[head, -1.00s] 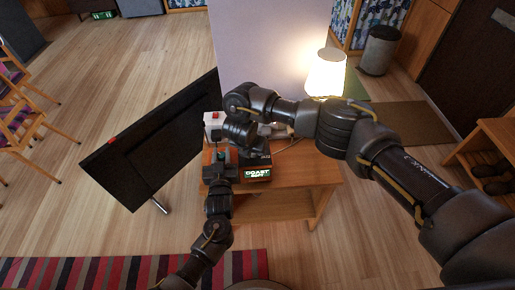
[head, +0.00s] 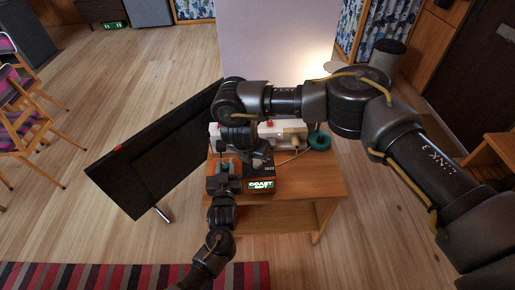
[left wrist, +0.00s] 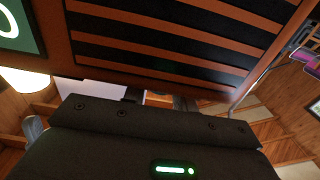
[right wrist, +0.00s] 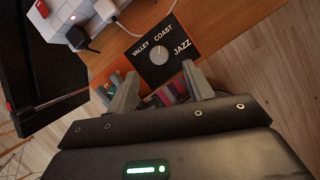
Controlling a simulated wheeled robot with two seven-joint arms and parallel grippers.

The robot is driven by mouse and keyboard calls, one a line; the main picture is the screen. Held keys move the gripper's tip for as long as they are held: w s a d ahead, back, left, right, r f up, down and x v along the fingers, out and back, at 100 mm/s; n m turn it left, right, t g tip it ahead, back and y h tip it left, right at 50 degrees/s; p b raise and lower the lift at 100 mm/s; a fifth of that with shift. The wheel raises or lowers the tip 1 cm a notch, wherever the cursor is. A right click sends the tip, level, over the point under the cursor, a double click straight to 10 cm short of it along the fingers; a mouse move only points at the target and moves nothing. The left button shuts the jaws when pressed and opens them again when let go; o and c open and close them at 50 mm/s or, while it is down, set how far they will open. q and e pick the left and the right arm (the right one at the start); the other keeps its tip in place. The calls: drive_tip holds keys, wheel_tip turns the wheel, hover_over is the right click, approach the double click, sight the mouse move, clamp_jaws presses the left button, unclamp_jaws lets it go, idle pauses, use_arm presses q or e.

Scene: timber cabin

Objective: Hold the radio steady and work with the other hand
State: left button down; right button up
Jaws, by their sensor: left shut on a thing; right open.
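The radio (head: 262,185) stands on a small wooden table, with a green-lit display reading "COAST" on its front. Its black top panel (right wrist: 150,50) shows in the right wrist view, with a round grey knob (right wrist: 160,72) and the labels VALLEY, COAST and JAZZ. My left gripper (head: 227,170) is shut on the radio at its left part. In the left wrist view the orange and black slatted front (left wrist: 170,40) is close above the gripper. My right gripper (right wrist: 160,90) is open over the radio's top, its fingertips just short of the knob panel; my arm partly hides this in the head view.
A white power strip (head: 290,133) with a red switch lies behind the radio on the table (head: 310,185). A large black screen (head: 150,150) stands left of the table. My right arm hides the lamp.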

use_arm(q)
drive_tip(key=shift+d, duration=0.1)
use_arm(e)
drive_tip(key=v, duration=0.5)
drive_tip(key=shift+r, duration=0.1)
wheel_tip(320, 180, up, 7)
idle(0.6)
use_arm(q)
drive_tip(key=c, duration=1)
unclamp_jaws()
drive_tip(key=shift+c, duration=0.2)
use_arm(e)
drive_tip(key=shift+d, duration=0.1)
